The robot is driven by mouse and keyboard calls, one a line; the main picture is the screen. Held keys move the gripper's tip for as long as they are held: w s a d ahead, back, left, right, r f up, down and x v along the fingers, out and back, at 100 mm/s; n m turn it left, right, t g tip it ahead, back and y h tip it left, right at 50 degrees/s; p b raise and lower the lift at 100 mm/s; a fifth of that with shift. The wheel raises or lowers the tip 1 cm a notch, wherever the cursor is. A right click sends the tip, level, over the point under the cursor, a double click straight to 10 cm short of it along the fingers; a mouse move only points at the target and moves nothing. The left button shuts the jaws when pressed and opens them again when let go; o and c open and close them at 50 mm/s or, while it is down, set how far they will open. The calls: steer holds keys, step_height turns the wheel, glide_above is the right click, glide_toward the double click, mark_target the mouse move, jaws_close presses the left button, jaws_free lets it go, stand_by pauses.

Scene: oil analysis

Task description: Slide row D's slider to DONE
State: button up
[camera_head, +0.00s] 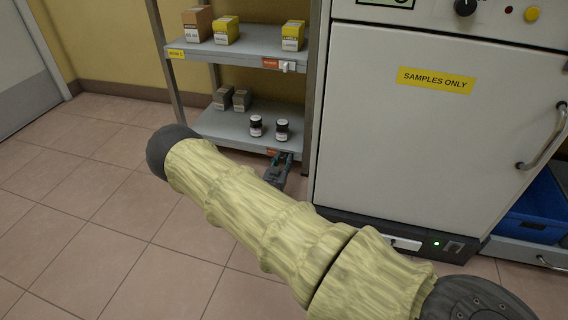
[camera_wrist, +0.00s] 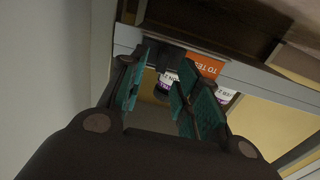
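The lower shelf (camera_head: 225,128) has an orange label on its front edge (camera_head: 272,152). In the wrist view this label (camera_wrist: 202,63) reads "TO TEST". My gripper (camera_head: 281,160) is at that edge, just right of the label in the head view. In the wrist view my gripper (camera_wrist: 160,58) has its teal-padded fingers apart, with the label beside the right finger. A dark block (camera_wrist: 165,54) shows at the rail between the fingertips; it may be the slider, but shadow makes this unclear. I cannot tell whether the fingers touch it. Row D's name tag is not readable.
The upper shelf (camera_head: 225,48) carries boxes and has its own orange label and pale slider (camera_head: 288,67). Two small bottles (camera_head: 256,126) and grey boxes (camera_head: 240,99) stand on the lower shelf. A white cabinet (camera_head: 410,130) stands close on the right. Floor at left is clear.

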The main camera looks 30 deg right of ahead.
steer(key=shift+b+x, duration=0.4)
steer(key=shift+x, duration=0.65)
jaws_close()
